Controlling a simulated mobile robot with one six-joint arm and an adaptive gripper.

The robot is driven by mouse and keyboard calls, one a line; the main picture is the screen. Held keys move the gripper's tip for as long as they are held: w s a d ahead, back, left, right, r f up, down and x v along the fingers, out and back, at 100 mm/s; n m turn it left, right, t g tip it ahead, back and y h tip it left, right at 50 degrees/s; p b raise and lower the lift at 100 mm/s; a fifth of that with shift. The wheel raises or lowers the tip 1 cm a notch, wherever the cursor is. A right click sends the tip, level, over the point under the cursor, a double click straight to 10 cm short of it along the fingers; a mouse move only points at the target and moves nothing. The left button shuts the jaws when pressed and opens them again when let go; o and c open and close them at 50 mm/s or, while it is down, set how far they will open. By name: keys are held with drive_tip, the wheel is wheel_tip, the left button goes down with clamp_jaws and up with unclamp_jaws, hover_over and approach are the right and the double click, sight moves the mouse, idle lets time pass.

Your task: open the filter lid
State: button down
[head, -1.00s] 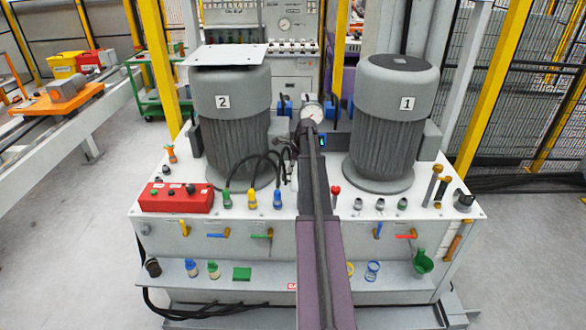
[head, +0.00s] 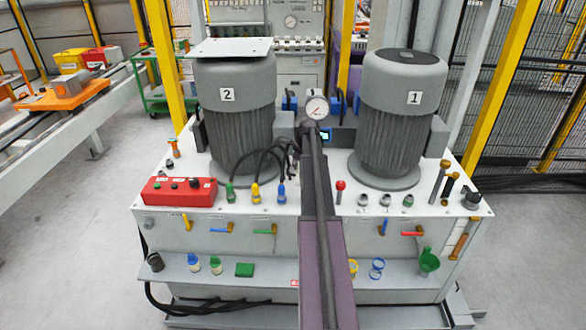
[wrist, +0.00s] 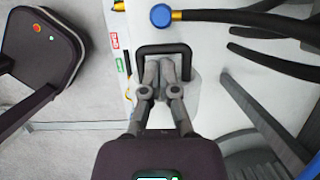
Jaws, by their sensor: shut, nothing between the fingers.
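In the wrist view my gripper (wrist: 160,78) is shut, with its fingertips together and nothing between them. The fingertips are at a black, square, loop-shaped handle (wrist: 184,52) over a pale surface, and they overlap its open middle. I cannot tell whether they touch it or pass through it. A pale rounded patch (wrist: 190,98) shows beside the fingers; it may be the filter lid, but its edges are unclear.
Two grey motors, number 2 (head: 240,125) and number 1 (head: 398,120), stand on the white bench (head: 300,206). A gauge (head: 317,107) stands between them. Black hoses (head: 268,157) and a red control box (head: 180,191) are left of my arm. A blue-capped fitting (wrist: 160,15) is near the handle.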

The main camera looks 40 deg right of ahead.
drive_tip(key=shift+w, duration=0.1)
drive_tip(key=shift+w+a+f+g+h, duration=0.5)
drive_tip(key=shift+w+a+g+h, duration=0.1)
drive_tip(key=shift+a+g+h, duration=0.1)
drive_tip(key=shift+w+a+f+b, duration=0.3)
drive_tip(key=shift+w+f+b, duration=0.05)
drive_tip(key=shift+b, duration=0.1)
drive_tip(key=shift+r, duration=0.2)
wheel_tip(320, 180, up, 10)
drive_tip(key=p, duration=1)
drive_tip(key=shift+s+d+f, duration=0.15)
drive_tip(key=shift+s+f, duration=0.05)
drive_tip(key=shift+s, duration=0.05)
